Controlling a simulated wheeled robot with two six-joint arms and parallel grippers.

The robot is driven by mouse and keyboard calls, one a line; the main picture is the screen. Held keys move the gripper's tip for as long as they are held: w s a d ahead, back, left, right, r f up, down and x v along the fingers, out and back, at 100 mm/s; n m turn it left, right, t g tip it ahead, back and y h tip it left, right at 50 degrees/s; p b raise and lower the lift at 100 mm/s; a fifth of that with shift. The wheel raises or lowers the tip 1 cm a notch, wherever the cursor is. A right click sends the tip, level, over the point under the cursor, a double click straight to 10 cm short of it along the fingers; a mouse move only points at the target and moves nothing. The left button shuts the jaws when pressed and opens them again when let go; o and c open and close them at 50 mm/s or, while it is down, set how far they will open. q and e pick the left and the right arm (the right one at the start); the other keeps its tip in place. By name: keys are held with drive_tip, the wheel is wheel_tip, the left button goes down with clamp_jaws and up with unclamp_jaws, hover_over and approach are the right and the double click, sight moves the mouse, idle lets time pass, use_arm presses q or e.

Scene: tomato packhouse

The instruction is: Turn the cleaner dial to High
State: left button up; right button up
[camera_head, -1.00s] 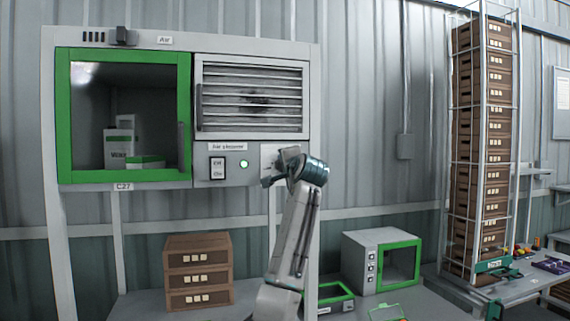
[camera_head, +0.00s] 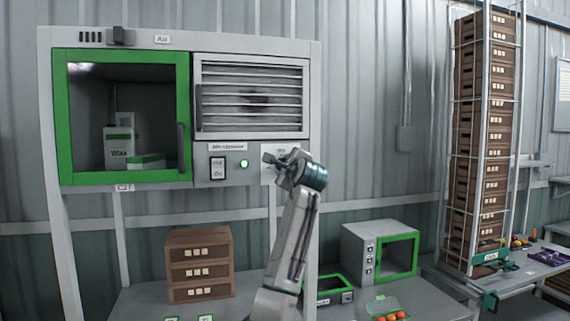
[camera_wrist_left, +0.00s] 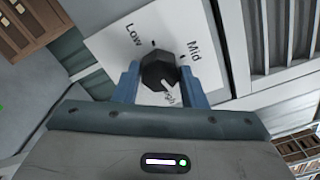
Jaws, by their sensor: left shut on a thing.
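The black cleaner dial (camera_wrist_left: 157,71) sits on a white plate (camera_wrist_left: 112,46) marked Low, Mid and a partly hidden word ending in "igh". Its white pointer mark faces that partly hidden word. My left gripper (camera_wrist_left: 159,68) is shut on the dial, with one blue finger on each side. In the head view my left gripper (camera_head: 275,163) is at the right end of the cleaner's control panel (camera_head: 202,176), and it hides the dial there. My right gripper is in neither view.
Left of the dial are a lit green button (camera_head: 244,163) and a rocker switch (camera_head: 218,168). A louvred vent (camera_head: 250,95) is above, and a green-framed door (camera_head: 122,178) is at the left. Brown crates (camera_head: 198,268) and a small green-doored box (camera_head: 357,262) stand below.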

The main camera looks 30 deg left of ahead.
use_arm(q)
drive_tip(key=shift+f, duration=0.1)
idle(0.3)
drive_tip(key=o, duration=1)
drive_tip(key=b+v, duration=0.5)
drive_tip(key=v, duration=0.5)
drive_tip(key=shift+s+d+b, duration=0.25)
drive_tip(key=shift+s+b, duration=0.05)
drive_tip(key=shift+b, duration=0.05)
